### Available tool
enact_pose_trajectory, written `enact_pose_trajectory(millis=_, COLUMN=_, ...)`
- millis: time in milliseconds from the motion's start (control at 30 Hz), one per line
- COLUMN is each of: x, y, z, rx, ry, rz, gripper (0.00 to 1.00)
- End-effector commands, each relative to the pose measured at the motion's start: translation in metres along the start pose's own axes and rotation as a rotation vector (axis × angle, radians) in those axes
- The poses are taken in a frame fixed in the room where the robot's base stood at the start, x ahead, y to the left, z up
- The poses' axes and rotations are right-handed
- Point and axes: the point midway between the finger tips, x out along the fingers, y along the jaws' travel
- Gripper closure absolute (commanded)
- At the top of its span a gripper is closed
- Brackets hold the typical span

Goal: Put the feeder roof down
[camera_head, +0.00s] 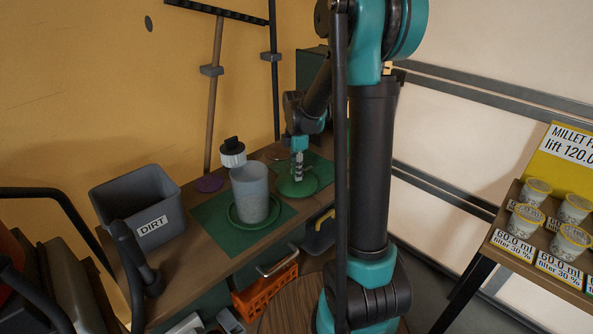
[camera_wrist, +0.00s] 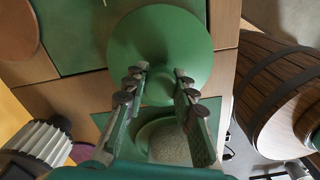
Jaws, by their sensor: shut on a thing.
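The feeder roof is a green, shallow cone-shaped disc (camera_head: 304,187) with a knob; it also shows in the wrist view (camera_wrist: 182,35). My gripper (camera_head: 298,172) points down over it and is shut on its knob, with the fingers on either side in the wrist view (camera_wrist: 158,90). The roof is over the green mat at the right of the bench; whether it touches the mat I cannot tell. The feeder's translucent cylinder (camera_head: 251,190) stands upright, with its top uncovered, in a green dish (camera_head: 236,219) to the left of the roof.
A grey DIRT bin (camera_head: 118,200) stands at the bench's left end. A white ribbed, black-topped piece (camera_head: 232,152) shows behind the cylinder. A purple disc (camera_head: 209,184) lies near the wall. An orange crate (camera_head: 265,293) is below. Cups (camera_head: 536,190) stand on a right-hand shelf.

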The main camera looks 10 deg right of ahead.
Motion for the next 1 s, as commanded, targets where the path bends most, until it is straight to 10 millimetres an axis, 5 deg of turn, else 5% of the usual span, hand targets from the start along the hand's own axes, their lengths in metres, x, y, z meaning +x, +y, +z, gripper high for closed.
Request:
enact_pose_trajectory(millis=33, x=0.002, y=0.000, z=0.000, rx=0.000, ry=0.000, rz=0.000, gripper=1.00)
enact_pose_trajectory(millis=67, x=0.001, y=0.000, z=0.000, rx=0.000, ry=0.000, rz=0.000, gripper=0.72)
enact_pose_trajectory(millis=200, x=0.001, y=0.000, z=0.000, rx=0.000, ry=0.000, rz=0.000, gripper=0.54)
enact_pose_trajectory(millis=633, x=-0.007, y=0.000, z=0.000, rx=0.000, ry=0.000, rz=0.000, gripper=0.53)
enact_pose_trajectory(millis=1000, x=-0.074, y=0.000, z=0.000, rx=0.000, ry=0.000, rz=0.000, gripper=0.53)
